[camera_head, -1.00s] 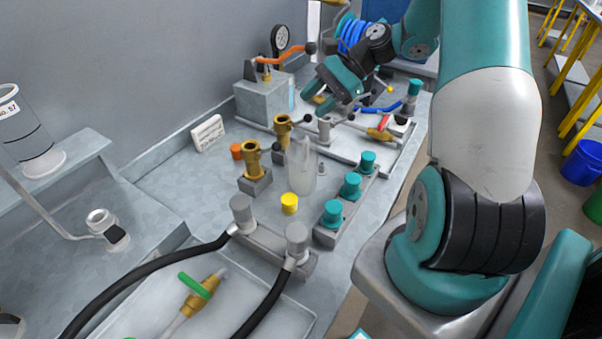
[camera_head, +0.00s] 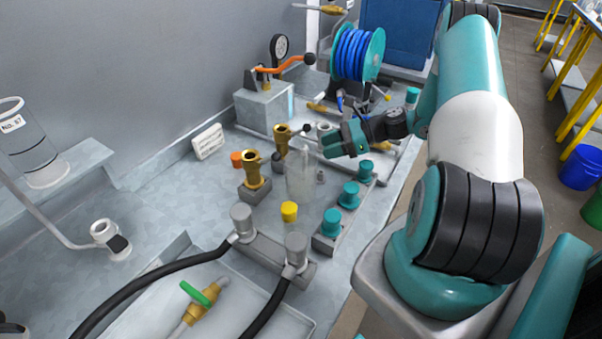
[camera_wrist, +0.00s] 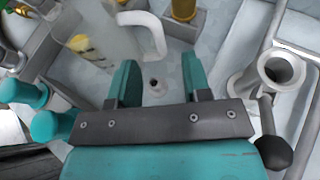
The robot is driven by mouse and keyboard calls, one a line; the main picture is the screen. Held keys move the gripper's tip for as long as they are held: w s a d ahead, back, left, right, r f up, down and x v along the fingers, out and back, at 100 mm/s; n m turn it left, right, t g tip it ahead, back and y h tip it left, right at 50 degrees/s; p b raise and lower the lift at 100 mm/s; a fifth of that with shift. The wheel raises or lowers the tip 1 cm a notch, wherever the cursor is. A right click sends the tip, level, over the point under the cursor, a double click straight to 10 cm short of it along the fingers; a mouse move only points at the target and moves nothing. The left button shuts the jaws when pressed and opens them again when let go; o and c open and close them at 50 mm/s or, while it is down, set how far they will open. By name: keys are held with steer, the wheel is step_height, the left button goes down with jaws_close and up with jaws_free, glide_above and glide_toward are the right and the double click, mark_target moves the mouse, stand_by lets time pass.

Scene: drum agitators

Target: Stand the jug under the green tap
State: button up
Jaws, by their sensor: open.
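The clear jug (camera_head: 300,180) stands on the bench, left of and nearer than my gripper (camera_head: 332,146). In the wrist view the see-through jug (camera_wrist: 104,42) is at upper left, with its pale handle (camera_wrist: 155,35) just beyond the fingers. My gripper (camera_wrist: 158,80) is open, with nothing between its two teal fingers, low beside the jug. The green tap (camera_head: 203,294) is a brass valve with a green lever over the pale tray at the front left. The jug is apart from the tap.
Teal-capped posts (camera_head: 349,195) line the right bench edge. A yellow cap (camera_head: 289,211) and brass fittings (camera_head: 252,170) stand close to the jug. Black hoses (camera_head: 150,286) cross the tray (camera_head: 262,318). A grey fitting with a black-knobbed lever (camera_wrist: 275,72) is right of my gripper.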

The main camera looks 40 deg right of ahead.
mark_target(309, 154)
steer(key=shift+p+x, duration=1.3)
steer(key=shift+x, duration=1.8)
steer(key=shift+s+f, duration=0.1)
jaws_close()
